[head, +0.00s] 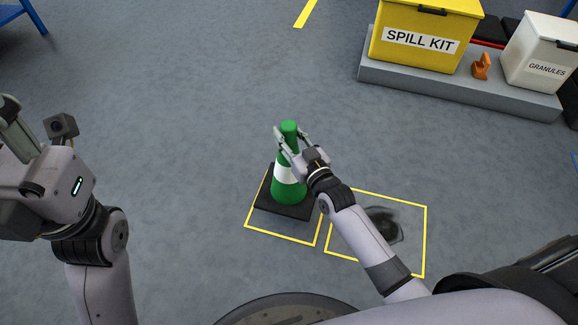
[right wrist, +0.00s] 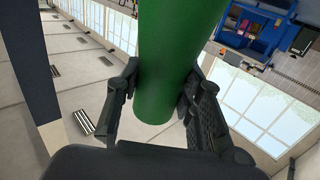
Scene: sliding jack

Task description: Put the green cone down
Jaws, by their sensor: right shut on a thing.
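The green cone (head: 289,182), with a white band and a black square base (head: 284,208), is upright over the left yellow-outlined square (head: 281,237) on the floor. I cannot tell whether its base touches the floor. My right gripper (head: 290,142) is shut around the cone's upper part. In the right wrist view the green cone (right wrist: 165,60) stands between the two dark fingers of my right gripper (right wrist: 160,95). My left gripper (head: 15,125) is at the left edge, far from the cone, partly cut off.
A yellow spill kit box (head: 425,40), an orange item (head: 482,66) and a white granules bin (head: 540,52) stand on a grey platform (head: 450,88) at the back right. The floor left of the cone is clear.

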